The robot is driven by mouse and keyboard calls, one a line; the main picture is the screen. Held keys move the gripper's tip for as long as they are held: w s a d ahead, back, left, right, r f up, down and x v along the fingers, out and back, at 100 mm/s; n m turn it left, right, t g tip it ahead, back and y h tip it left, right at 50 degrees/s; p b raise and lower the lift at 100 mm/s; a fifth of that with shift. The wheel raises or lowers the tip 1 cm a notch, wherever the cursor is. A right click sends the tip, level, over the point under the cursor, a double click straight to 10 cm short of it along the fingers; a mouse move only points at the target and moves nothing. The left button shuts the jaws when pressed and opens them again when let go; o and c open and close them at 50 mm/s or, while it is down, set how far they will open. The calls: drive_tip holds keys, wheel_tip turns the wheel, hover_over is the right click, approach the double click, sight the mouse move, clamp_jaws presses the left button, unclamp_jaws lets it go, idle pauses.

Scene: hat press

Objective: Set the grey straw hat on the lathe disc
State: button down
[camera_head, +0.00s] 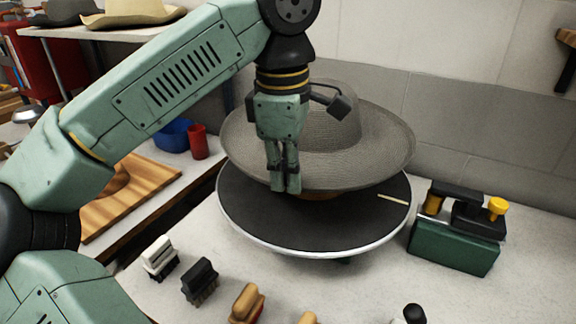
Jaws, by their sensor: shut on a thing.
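The grey straw hat (375,140) is brim down over the back part of the black lathe disc (310,225). Its brim is tilted, and the front of the disc is bare. A bit of orange-brown shows between the brim and the disc. My gripper (286,188) points down at the near-left brim, its fingers shut on the hat's brim. My gripper hides part of the brim and crown. Whether the brim touches the disc all round, I cannot tell.
A green and black machine with a yellow knob (455,245) stands right of the disc. Several brushes, one black (200,280), line the front of the table. A red cup (198,142), blue bowl (173,134) and wooden board (130,192) are at the left. Other hats lie on a shelf behind.

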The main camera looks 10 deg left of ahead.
drive_tip(key=shift+f+b, duration=2.9)
drive_tip(key=shift+f, duration=1.2)
drive_tip(key=shift+f+b, duration=0.6)
drive_tip(key=shift+f, duration=0.2)
drive_tip(key=c, duration=1.7)
unclamp_jaws()
